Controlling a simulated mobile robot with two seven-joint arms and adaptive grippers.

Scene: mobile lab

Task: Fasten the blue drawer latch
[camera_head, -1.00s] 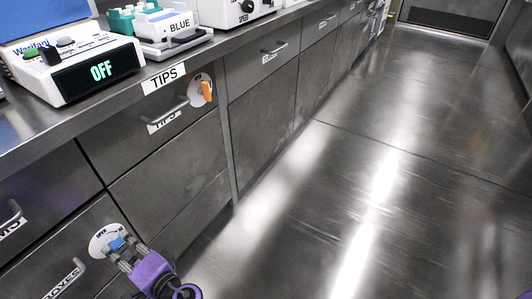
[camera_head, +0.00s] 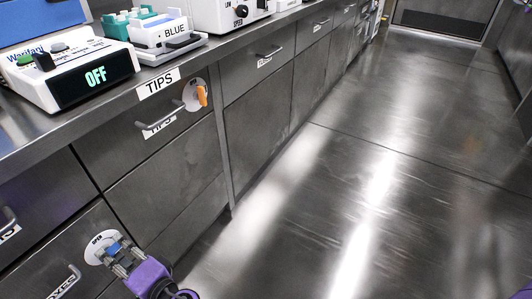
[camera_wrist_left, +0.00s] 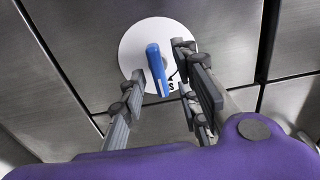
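The blue drawer latch (camera_wrist_left: 156,69) is a small bar on a round white plate (camera_wrist_left: 133,45) on a steel drawer front. In the head view the plate (camera_head: 98,246) is at the lower left, marked OPEN, with the latch partly hidden by my gripper. My left gripper (camera_wrist_left: 162,66) is open, its fingers on either side of the latch in the wrist view. The right finger is close to the latch; I cannot tell whether it touches. The left gripper also shows in the head view (camera_head: 121,253). My right gripper is not in view.
The drawer's handle (camera_head: 66,283) is left of the plate. Above are the TIPS drawer handle (camera_head: 160,118) and an orange latch (camera_head: 202,96). The floor (camera_head: 340,190) at right is clear.

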